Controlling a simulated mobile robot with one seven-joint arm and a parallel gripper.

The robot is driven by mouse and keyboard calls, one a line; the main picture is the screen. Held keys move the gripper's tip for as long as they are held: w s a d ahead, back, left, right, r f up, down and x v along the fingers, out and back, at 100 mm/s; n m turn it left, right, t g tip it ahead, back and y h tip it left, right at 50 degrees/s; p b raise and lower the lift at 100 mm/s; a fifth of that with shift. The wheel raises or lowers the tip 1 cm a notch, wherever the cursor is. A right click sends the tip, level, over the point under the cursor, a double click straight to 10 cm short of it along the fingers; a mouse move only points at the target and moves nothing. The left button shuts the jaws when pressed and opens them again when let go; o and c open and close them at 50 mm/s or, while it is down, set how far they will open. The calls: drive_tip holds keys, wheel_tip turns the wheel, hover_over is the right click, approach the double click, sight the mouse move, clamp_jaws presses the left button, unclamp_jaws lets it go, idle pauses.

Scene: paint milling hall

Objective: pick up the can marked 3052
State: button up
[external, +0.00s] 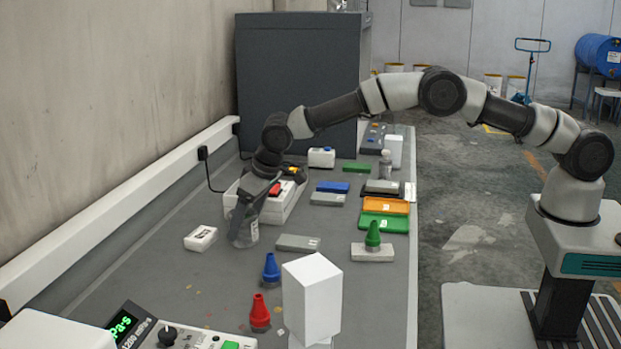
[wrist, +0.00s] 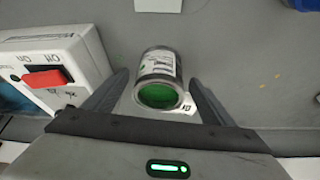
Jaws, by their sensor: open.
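A small metal can (wrist: 158,66) with a white label and a green end facing the camera is between my gripper's fingers in the wrist view. The marking on its label is too small to read. My gripper (wrist: 158,80) is open, with one finger on each side of the can and a gap showing at least on the left. In the external view my gripper (external: 243,226) reaches down to the bench, and its fingers partly hide the can.
A white box with a red switch (wrist: 48,75) stands close to the left finger; it also shows in the external view (external: 275,189). A white labelled block (external: 200,238), a grey flat case (external: 298,243) and a blue cone (external: 271,268) are nearby on the bench.

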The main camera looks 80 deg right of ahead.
drive_tip(key=shift+w+f, duration=0.25)
drive_tip(key=shift+f, duration=0.35)
drive_tip(key=c, duration=1.4)
drive_tip(key=shift+r, duration=0.1)
